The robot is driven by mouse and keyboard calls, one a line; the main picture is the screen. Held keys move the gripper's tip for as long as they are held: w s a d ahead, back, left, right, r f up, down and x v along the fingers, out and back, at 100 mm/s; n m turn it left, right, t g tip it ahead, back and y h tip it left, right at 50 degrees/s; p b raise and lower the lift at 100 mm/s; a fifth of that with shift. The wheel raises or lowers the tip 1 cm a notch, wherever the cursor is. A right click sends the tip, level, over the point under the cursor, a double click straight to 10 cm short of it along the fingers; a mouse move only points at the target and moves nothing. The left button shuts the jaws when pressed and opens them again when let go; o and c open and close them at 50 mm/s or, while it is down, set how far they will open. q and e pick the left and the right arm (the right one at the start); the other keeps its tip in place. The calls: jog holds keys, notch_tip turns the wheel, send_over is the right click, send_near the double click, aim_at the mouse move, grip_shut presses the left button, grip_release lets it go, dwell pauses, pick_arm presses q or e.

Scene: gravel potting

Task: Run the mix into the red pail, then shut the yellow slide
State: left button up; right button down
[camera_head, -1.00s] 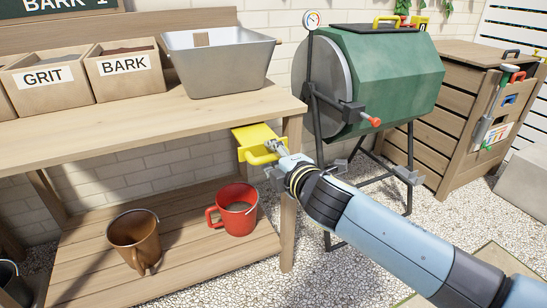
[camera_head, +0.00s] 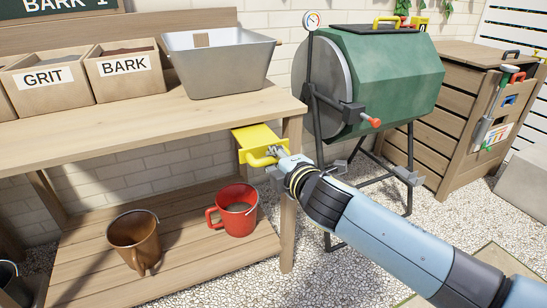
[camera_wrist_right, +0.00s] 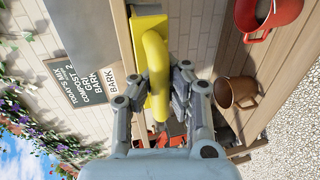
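The yellow slide (camera_head: 249,135) sticks out from under the bench front, its looped handle toward me. My right gripper (camera_head: 272,156) is at this handle. In the right wrist view the yellow handle (camera_wrist_right: 156,60) lies between the two fingers of my right gripper (camera_wrist_right: 158,88), which look close against its sides. The red pail (camera_head: 239,218) stands upright on the lower shelf, below the slide. Some greyish-brown material shows inside it, but its level is hard to tell. The pail also shows in the right wrist view (camera_wrist_right: 258,31). My left gripper is out of view.
A brown pail (camera_head: 133,235) stands left of the red one on the lower shelf (camera_head: 190,262). A metal tub (camera_head: 216,68) and grit and bark boxes stand on the bench. A green drum (camera_head: 392,85) stands to the right, close to my arm. The bench leg (camera_head: 288,235) is near my gripper.

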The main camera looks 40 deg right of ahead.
aim_at(263, 142)
jog(key=x, duration=0.3)
jog(key=r+x, duration=0.1)
jog(key=x, duration=0.2)
jog(key=r+x, duration=0.1)
jog(key=x, duration=0.1)
jog(key=shift+w+d+f, duration=0.1)
jog(key=shift+w+d, duration=0.05)
jog(key=shift+w, duration=0.45)
jog(key=c, duration=1.2)
grip_release()
jog(key=shift+s, duration=0.1)
jog(key=shift+c, duration=0.2)
jog(key=shift+s, duration=0.25)
jog(key=v, duration=1.1)
jog(key=shift+s, duration=0.2)
